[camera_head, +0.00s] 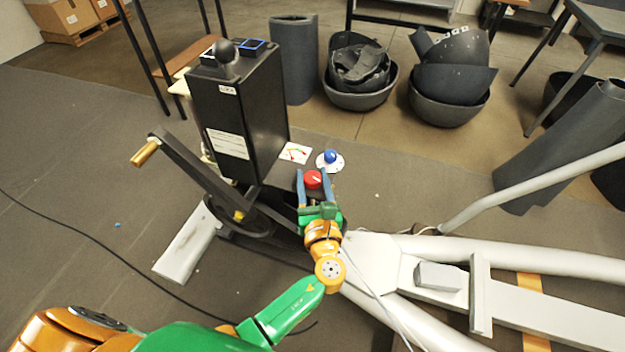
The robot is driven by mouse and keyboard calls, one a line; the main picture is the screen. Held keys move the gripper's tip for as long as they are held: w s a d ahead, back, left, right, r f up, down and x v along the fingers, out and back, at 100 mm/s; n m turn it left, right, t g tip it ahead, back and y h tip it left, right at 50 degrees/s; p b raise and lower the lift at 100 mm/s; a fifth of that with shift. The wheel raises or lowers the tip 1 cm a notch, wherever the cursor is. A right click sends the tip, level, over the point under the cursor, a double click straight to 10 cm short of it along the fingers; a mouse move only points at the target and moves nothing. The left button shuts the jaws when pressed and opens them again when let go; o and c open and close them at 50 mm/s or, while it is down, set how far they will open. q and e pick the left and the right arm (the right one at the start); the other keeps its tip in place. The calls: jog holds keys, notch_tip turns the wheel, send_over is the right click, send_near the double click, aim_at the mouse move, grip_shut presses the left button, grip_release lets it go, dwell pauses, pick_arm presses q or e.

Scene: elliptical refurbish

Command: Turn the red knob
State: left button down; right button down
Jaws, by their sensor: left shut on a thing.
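The red knob (313,179) is round and sits on the machine's panel near the middle of the view. My left gripper (314,184) reaches up from below, with one blue finger on each side of the knob. It is shut on the red knob. A blue knob (331,156) on a white round dial (330,167) is just beyond it, up and to the right. My right gripper is not in view.
A tall black box (240,115) stands left of the knobs, with a crank with a wooden handle (146,153) beside it. A small gauge card (295,152) lies near the knobs. White frame tubes (520,255) run to the right. Black bins (447,105) stand at the back.

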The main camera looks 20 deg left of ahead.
pick_arm(q)
jog(key=shift+n+y, duration=0.3)
jog(key=shift+y, duration=0.2)
jog(key=shift+c, duration=1.5)
grip_release()
jog(key=shift+w, duration=0.1)
